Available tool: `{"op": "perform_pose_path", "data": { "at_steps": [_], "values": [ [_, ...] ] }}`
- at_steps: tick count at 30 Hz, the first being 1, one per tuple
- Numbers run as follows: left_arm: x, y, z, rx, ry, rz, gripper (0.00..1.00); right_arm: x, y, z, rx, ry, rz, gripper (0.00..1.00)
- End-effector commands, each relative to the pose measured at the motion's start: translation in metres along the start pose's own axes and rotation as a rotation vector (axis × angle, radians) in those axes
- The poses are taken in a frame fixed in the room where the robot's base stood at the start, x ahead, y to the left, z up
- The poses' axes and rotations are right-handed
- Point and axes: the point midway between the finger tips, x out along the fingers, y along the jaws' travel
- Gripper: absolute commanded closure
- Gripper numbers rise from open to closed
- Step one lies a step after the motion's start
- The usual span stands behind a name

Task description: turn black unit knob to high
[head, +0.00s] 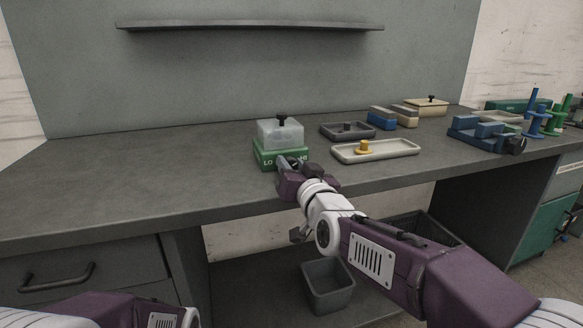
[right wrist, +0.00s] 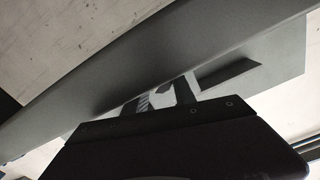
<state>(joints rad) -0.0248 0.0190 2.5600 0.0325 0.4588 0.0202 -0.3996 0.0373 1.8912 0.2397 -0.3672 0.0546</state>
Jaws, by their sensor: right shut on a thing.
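The green unit (head: 268,158) stands near the front edge of the grey bench in the head view, with "LO" at the left of its front and "HI" at the right. A pale translucent box (head: 280,133) with a black top knob (head: 282,118) sits on it. My right gripper (head: 290,163) is at the unit's front, between the two labels, shut on the front knob. The gripper hides that knob, so its pointing direction cannot be told. In the right wrist view the fingers (right wrist: 166,94) are close to a pale face with a dark piece between them. My left gripper is out of view.
A pale tray (head: 402,149) with a yellow peg piece lies right of the unit, and a dark tray (head: 347,131) behind it. Blue blocks (head: 382,118), a cream box (head: 427,106) and a dark blue fixture (head: 478,133) stand farther right. The bench's left is clear.

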Motion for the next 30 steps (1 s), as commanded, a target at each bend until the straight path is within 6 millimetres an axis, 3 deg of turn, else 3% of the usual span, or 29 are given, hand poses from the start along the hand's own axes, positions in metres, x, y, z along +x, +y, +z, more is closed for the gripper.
{"op": "perform_pose_path", "data": {
  "at_steps": [1, 3, 14, 24, 30],
  "values": [
    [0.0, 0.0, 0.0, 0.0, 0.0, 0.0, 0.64, 0.0, 0.0, 0.0, 0.001, 0.0, 0.0, 0.6],
    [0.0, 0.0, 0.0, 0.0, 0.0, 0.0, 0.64, 0.0, 0.0, 0.0, 0.001, 0.0, 0.0, 0.47],
    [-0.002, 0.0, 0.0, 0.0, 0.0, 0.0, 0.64, -0.004, 0.0, -0.001, -0.001, 0.0, 0.0, 0.47],
    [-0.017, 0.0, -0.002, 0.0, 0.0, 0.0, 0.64, -0.062, -0.002, -0.003, -0.001, 0.001, -0.002, 0.47],
    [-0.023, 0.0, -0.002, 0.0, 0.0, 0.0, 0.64, -0.086, -0.001, -0.002, 0.0, 0.0, 0.0, 0.47]
  ]
}}
